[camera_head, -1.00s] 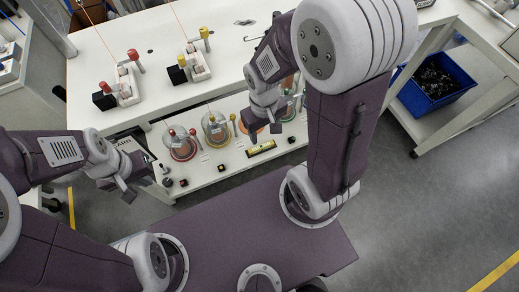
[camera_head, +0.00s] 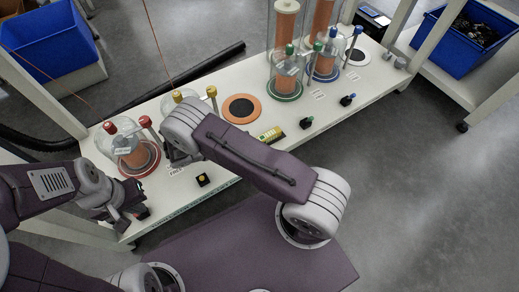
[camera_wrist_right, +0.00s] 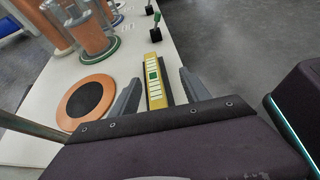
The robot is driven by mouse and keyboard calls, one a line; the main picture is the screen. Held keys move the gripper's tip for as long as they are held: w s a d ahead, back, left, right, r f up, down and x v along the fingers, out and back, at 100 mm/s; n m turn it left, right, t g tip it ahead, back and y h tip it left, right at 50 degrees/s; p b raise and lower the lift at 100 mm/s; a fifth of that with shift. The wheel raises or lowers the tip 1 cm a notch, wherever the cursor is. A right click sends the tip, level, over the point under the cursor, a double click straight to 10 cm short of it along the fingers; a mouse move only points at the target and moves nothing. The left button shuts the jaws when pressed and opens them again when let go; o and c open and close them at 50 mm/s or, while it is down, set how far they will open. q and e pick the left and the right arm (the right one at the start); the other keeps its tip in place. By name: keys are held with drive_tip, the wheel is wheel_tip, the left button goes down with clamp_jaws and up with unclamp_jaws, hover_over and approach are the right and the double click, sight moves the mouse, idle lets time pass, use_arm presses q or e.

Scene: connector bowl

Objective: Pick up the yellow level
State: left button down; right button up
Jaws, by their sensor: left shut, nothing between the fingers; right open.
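The yellow level (camera_head: 270,135) lies on the white table, right of an orange ring with a black centre. In the right wrist view the level (camera_wrist_right: 156,82) shows lengthwise between the fingers of my right gripper (camera_wrist_right: 158,85), which is open and empty. I cannot tell how high the fingers are above the level. In the head view my right arm covers that gripper and part of the table. My left gripper (camera_head: 132,216) is shut and empty near the table's left front edge, well away from the level.
Near the level are the orange ring (camera_head: 242,109), a small black block with a yellow knob (camera_head: 203,180) and a green-knobbed plug (camera_head: 306,123). Glass-domed copper cylinders (camera_head: 287,72) stand farther right. A red-knobbed dome (camera_head: 127,148) stands at the left. Blue bins (camera_head: 462,40) lie beyond.

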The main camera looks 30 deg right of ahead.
sight(261, 138)
drive_tip(key=f, duration=0.1)
drive_tip(key=w+f, duration=0.1)
drive_tip(key=shift+a+f+n+t+b, duration=0.15)
drive_tip(key=shift+f+n+t+b, duration=0.15)
drive_tip(key=shift+f, duration=0.05)
drive_tip(key=shift+w+h, duration=0.1)
drive_tip(key=shift+h, duration=0.2)
drive_tip(key=shift+r, duration=0.1)
drive_tip(key=x, duration=0.3)
drive_tip(key=shift+d+b, duration=0.2)
drive_tip(key=shift+b, duration=0.1)
drive_tip(key=b+x, duration=0.1)
drive_tip(key=x, duration=0.1)
drive_tip(key=b+x, duration=0.1)
drive_tip(key=x, duration=0.1)
drive_tip(key=shift+w+d+f, duration=0.15)
drive_tip(key=shift+f, duration=0.3)
drive_tip(key=shift+d, duration=0.35)
use_arm(q)
drive_tip(key=f, duration=0.4)
drive_tip(key=shift+w+a+f, duration=0.2)
drive_tip(key=shift+w+f, duration=0.05)
drive_tip(key=shift+f, duration=0.15)
use_arm(e)
clamp_jaws()
